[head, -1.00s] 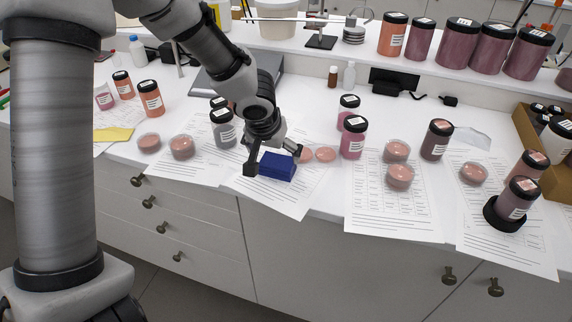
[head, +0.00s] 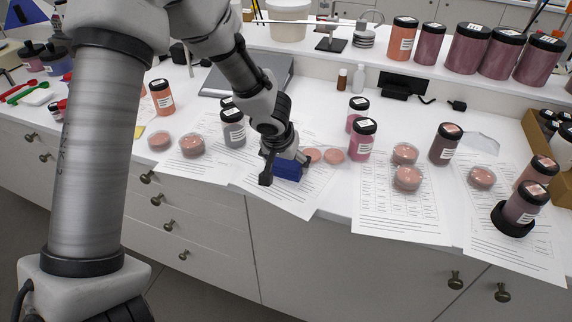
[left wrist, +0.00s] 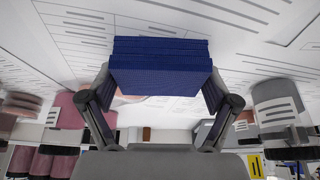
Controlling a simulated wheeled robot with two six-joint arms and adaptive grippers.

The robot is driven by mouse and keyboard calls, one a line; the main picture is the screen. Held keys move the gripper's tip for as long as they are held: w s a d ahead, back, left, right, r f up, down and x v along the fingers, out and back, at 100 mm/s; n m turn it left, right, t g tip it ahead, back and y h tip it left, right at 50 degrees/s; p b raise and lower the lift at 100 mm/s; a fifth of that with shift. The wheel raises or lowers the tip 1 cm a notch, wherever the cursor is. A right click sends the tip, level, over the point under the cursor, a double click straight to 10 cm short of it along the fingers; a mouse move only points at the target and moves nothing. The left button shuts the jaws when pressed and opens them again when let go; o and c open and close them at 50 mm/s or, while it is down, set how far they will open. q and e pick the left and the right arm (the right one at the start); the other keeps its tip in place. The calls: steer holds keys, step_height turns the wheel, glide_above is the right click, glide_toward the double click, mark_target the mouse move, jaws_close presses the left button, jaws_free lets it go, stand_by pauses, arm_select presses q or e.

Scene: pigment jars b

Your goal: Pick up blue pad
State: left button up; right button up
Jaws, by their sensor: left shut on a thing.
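The blue pad (head: 287,171) is a small dark blue block over the printed sheets near the front edge of the counter. My left gripper (head: 286,168) is shut on it, with a finger on either side. In the left wrist view the pad (left wrist: 160,65) fills the space between the two fingers of the gripper (left wrist: 160,100). I cannot tell whether the pad touches the sheet under it. My right gripper is not in view.
Flat pink dishes (head: 333,156) lie close by. A printed sheet (head: 400,210) lies to the right. The counter's front edge is near.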

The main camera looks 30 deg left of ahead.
mark_target(287, 167)
arm_select(q)
steer(key=shift+w+r+p, duration=0.1)
steer(key=shift+r+p, duration=0.25)
steer(key=shift+r, duration=0.2)
step_height(287, 167, up, 2)
steer(key=shift+r+p, duration=0.15)
steer(key=shift+p, duration=0.35)
steer(key=s+b, duration=0.1)
steer(key=s+d+b, duration=0.1)
steer(key=b, duration=0.1)
steer(key=shift+s+d+f, duration=0.2)
steer(key=shift+s+f, duration=0.05)
steer(key=shift+s, duration=0.15)
steer(key=s, duration=0.1)
steer(key=s+d+b, duration=0.1)
steer(key=s+d, duration=0.1)
steer(key=s, duration=0.1)
steer(key=shift+d+r+b, duration=0.25)
steer(key=shift+r+b, duration=0.05)
steer(key=shift+b, duration=0.05)
steer(key=s+d+r+p, duration=0.1)
steer(key=s+d, duration=0.3)
steer(key=s, duration=0.3)
steer(key=shift+d+r, duration=0.15)
